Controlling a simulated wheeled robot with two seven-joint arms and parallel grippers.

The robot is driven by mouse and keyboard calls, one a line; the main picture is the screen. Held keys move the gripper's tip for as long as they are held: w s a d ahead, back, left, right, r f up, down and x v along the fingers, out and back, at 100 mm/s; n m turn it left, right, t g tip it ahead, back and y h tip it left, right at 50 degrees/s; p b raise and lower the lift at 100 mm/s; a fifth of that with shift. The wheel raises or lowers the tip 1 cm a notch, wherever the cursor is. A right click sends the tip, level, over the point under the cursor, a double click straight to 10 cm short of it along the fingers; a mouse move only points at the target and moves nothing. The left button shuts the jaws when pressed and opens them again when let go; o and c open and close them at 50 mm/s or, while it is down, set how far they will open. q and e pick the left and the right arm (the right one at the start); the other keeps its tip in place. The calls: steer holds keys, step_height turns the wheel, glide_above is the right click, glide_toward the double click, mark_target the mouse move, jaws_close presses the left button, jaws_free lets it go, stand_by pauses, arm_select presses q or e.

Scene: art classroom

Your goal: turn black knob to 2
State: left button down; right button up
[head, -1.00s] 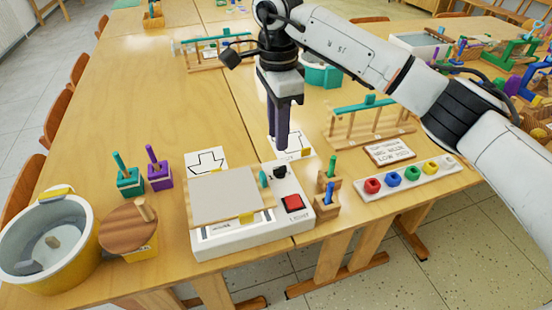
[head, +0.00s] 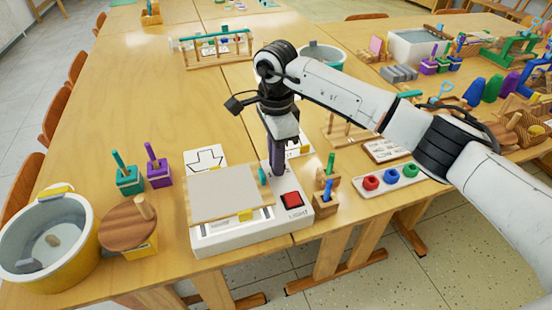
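My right gripper (head: 277,168) points straight down over the white light box (head: 240,237), with its dark fingers at the back of the control panel. The black knob is hidden behind the fingers. I cannot tell whether they touch or enclose it, or what its setting is. The red switch (head: 292,199) shows on the panel in front of the fingers. My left gripper is out of the picture.
A grey plate (head: 225,192) lies on the box's left part. Wooden blocks with green (head: 331,163) and blue (head: 327,190) pegs stand close to its right. A yellow bucket (head: 80,262) is at left. Rings on a white tray (head: 377,188) lie under my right arm.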

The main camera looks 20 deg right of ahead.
jaws_close()
steer(key=shift+m, duration=0.3)
steer(key=m, duration=0.3)
steer(key=shift+w+m, duration=0.15)
steer(key=shift+m, duration=0.25)
steer(key=m, duration=0.4)
steer(key=shift+w+d, duration=0.1)
steer(key=shift+w, duration=0.05)
steer(key=m, duration=0.4)
steer(key=shift+d+r, duration=0.1)
steer(key=m, duration=0.2)
steer(key=shift+w+m+p, duration=0.1)
steer(key=shift+m+p, duration=0.2)
steer(key=shift+p, duration=0.1)
steer(key=shift+d+m, duration=0.15)
steer(key=shift+m, duration=1.25)
